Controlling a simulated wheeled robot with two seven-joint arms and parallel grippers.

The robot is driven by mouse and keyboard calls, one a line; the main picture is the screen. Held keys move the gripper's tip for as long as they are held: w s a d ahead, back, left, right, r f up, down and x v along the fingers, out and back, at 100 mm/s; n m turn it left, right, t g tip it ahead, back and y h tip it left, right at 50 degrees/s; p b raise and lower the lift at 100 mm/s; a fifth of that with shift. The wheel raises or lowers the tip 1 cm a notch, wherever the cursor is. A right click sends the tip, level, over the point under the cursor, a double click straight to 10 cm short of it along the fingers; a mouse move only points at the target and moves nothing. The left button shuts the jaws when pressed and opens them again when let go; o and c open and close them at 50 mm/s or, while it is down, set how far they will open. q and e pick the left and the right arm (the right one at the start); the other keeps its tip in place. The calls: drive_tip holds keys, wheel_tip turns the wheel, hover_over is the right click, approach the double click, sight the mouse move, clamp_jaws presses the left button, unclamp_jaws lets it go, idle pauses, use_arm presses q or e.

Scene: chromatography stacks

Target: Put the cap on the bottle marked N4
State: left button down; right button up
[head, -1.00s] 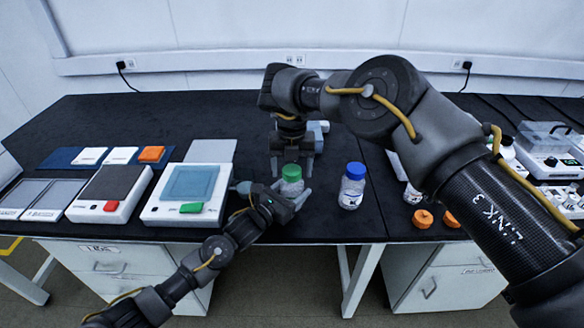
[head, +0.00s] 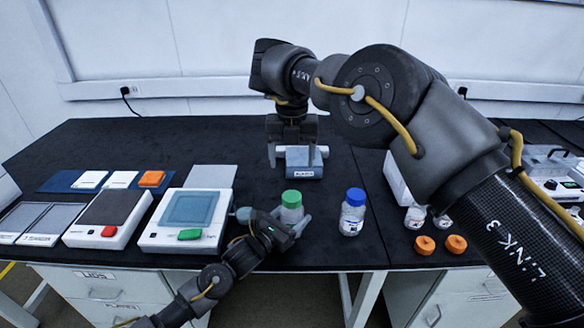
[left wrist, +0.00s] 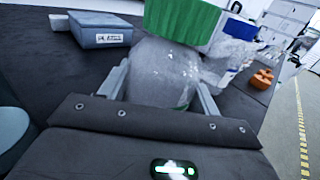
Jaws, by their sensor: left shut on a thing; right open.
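A clear bottle with a green cap (head: 291,198) on its top stands near the front edge of the black bench. My left gripper (head: 290,218) is shut on this clear bottle (left wrist: 165,72), below the cap; the green cap also shows in the left wrist view (left wrist: 182,20). Any marking on this bottle is not readable. A second bottle (head: 352,220) with a blue cap stands to its right, its label too small to read. My right gripper (head: 292,157) is open and empty, pointing down behind the green-capped bottle, by a blue-grey labelled block (head: 304,163).
Two orange caps (head: 425,245) (head: 456,244) lie at the front right, before small white-labelled bottles (head: 415,216). A device with a blue-grey plate and green button (head: 190,234) stands left of my left gripper. My right arm crosses above the right side.

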use_arm(q)
drive_tip(key=shift+c, duration=1.3)
unclamp_jaws()
drive_tip(key=b+v, duration=0.1)
drive_tip(key=v, duration=0.9)
drive_tip(key=shift+s+a, duration=0.25)
drive_tip(key=shift+a, duration=0.05)
